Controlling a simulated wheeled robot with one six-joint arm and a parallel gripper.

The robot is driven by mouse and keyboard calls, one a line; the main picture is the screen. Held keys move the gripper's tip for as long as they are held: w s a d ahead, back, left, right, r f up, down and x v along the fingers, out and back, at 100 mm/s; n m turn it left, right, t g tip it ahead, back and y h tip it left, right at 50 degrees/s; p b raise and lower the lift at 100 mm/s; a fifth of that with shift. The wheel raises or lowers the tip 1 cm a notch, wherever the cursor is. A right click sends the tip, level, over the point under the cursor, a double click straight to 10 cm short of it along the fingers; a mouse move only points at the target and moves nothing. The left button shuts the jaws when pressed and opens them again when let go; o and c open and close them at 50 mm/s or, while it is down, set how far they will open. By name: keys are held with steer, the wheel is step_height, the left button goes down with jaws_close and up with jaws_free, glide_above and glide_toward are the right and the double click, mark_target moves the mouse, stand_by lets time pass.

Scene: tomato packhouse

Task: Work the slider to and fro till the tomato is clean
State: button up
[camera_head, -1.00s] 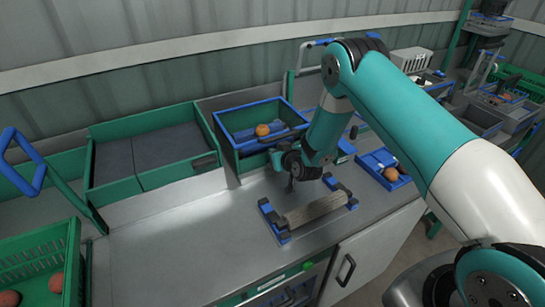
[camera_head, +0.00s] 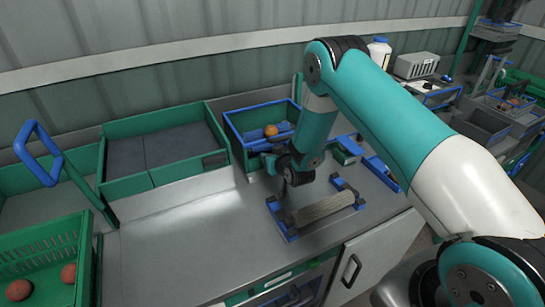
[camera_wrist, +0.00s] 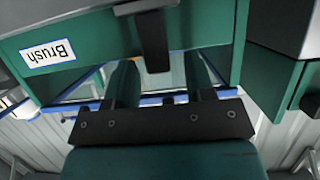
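The orange-red tomato (camera_head: 271,130) sits in the green, blue-rimmed box (camera_head: 240,147) at the back of the bench. In the wrist view the green box front (camera_wrist: 85,50) carries a "Brush" label (camera_wrist: 47,54), upside down. A black handle (camera_wrist: 154,40) sticks out of it; I take it for the slider's handle. My gripper (camera_head: 292,183) is at the front right of the box, partly hidden by my arm. In the wrist view my gripper (camera_wrist: 160,85) appears spread with the handle ahead of it, apart from it.
A ribbed grey roller in a blue-ended frame (camera_head: 322,208) lies on the bench just right of my gripper. A green tray with grey panels (camera_head: 165,150) stands left of the box. A green crate with tomatoes (camera_head: 45,255) is at far left. The bench's front left is clear.

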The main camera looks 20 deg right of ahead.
steer(key=b+v, duration=0.2)
steer(key=v, duration=0.5)
steer(key=shift+s+b, duration=0.2)
steer(key=shift+b, duration=0.2)
steer(key=shift+r, duration=0.1)
